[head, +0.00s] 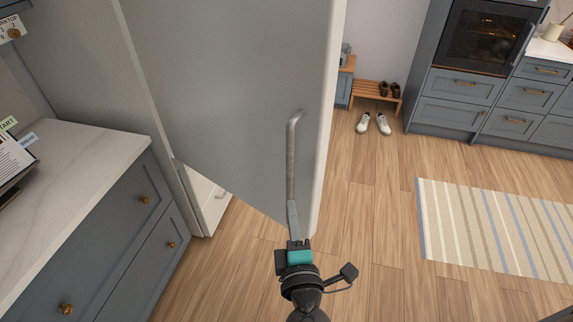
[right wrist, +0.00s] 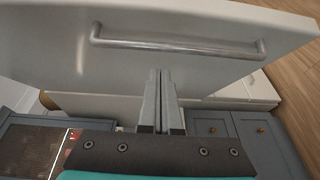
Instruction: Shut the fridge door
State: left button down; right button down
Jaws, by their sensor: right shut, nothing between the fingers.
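The fridge door (head: 230,90) is a large pale grey panel standing open, swung out into the room. Its long metal bar handle (head: 291,160) runs upright near the door's free edge. In the right wrist view the door (right wrist: 200,22) fills the top and the handle (right wrist: 180,47) lies across it. My right gripper (head: 292,203) is shut and empty, its fingertips by the lower end of the handle in the head view. In the wrist view the fingertips (right wrist: 160,72) lie just below the bar, not around it. Contact with the door cannot be told. My left gripper is not in view.
A grey-blue cabinet with a pale worktop (head: 80,165) stands left of the door. A low white front (head: 207,198) shows beneath the door. Wood floor (head: 350,230) is clear to the right, with a striped rug (head: 495,225), white shoes (head: 373,124) and an oven (head: 487,38) beyond.

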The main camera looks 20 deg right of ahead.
aim_at(287, 174)
jog(key=x, duration=0.3)
jog(key=r+p+x, duration=0.1)
jog(key=x, duration=0.2)
jog(key=r+p+x, duration=0.1)
jog(key=x, duration=0.2)
jog(key=shift+w, duration=0.1)
jog(key=shift+w+f, duration=0.15)
jog(key=shift+w, duration=0.3)
jog(key=shift+d, duration=0.1)
